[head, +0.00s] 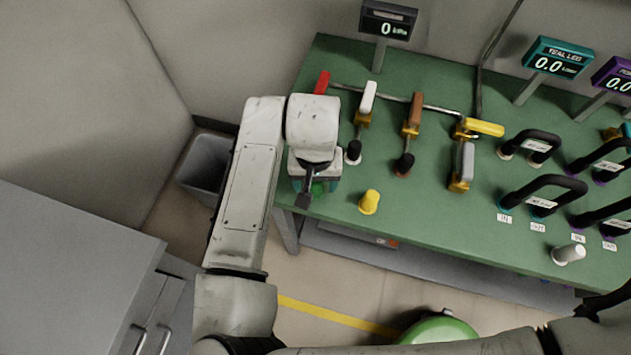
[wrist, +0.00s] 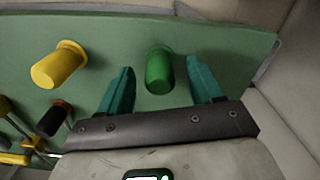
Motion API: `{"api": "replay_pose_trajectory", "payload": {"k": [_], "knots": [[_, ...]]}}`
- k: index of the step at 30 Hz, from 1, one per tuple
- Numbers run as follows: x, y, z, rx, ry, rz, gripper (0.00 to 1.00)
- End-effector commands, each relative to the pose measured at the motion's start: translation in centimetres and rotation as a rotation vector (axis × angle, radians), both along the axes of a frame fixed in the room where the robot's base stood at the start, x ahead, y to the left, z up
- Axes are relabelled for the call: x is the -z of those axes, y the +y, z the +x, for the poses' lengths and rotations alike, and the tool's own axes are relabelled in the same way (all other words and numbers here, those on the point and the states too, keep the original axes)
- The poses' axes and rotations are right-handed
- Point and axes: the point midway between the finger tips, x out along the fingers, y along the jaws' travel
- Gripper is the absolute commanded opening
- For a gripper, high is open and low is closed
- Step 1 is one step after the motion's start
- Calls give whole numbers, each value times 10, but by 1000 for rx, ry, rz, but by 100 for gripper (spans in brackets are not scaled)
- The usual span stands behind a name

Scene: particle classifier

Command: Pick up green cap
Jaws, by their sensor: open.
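The green cap (wrist: 159,72) stands on the green table top and lies between my two teal fingers in the wrist view, with a gap on each side. In the head view only a bit of the green cap (head: 318,188) shows below my wrist, mostly hidden by my gripper. My gripper (wrist: 160,85) is open and empty, pointing at the cap. In the head view my gripper (head: 312,186) is over the table's left front corner. I cannot tell how far the fingertips are above the table.
A yellow cap (head: 369,202) stands right of my gripper. Valves with white (head: 368,97), brown (head: 415,110) and red (head: 322,82) handles are behind it. Black hoses (head: 541,193) and a white cap (head: 568,254) are further right. A grey bin (head: 204,168) stands left of the table (head: 330,209).

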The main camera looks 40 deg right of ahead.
Motion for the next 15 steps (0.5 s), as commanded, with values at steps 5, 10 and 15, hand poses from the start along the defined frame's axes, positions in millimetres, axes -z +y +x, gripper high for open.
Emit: {"api": "replay_pose_trajectory", "payload": {"k": [5,10,15], "knots": [[0,0,0,0,0,0,55],[0,0,0,0,0,0,38],[-1,0,0,-1,0,0,22]]}}
